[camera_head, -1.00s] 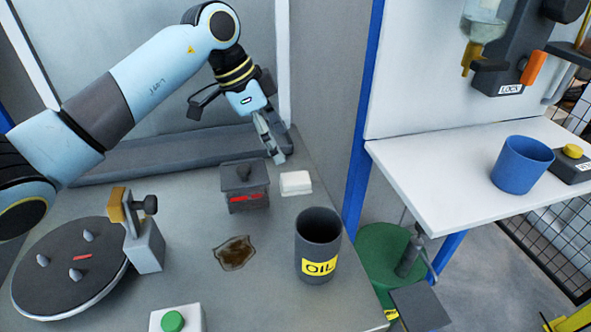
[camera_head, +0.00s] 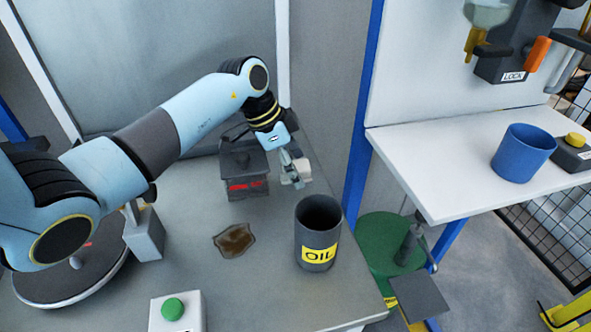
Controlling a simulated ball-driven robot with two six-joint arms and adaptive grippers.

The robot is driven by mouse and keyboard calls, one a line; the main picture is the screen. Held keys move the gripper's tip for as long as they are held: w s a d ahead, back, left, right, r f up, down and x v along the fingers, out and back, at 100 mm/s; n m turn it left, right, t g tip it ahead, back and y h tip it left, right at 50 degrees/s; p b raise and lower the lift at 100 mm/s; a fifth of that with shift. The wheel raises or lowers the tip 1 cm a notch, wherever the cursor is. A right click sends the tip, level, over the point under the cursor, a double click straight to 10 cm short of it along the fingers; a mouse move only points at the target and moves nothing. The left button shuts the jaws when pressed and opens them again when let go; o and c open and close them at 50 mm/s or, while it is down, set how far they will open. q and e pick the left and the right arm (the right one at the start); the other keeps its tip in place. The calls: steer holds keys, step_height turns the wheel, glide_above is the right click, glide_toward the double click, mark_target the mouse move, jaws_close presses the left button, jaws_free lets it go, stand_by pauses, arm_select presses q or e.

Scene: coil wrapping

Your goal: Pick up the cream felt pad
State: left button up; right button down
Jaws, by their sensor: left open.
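The cream felt pad (camera_head: 303,169) is a small pale block on the grey bench, just right of the dark lidded box. It is partly hidden by my left gripper. My left gripper (camera_head: 293,174) reaches down from above, its fingers at the pad and overlapping it in the picture. The jaws are open. I cannot tell whether the fingers touch the pad. My right gripper is not in view.
A dark lidded box (camera_head: 243,176) stands close left of the gripper. An OIL can (camera_head: 317,234) stands just in front. A brown oil stain (camera_head: 234,240), a green button (camera_head: 173,309) and a round turntable (camera_head: 70,290) share the bench. A blue cup (camera_head: 523,153) is at right.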

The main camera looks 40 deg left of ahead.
arm_select(q)
steer(key=c, duration=1.2)
step_height(320, 180, up, 10)
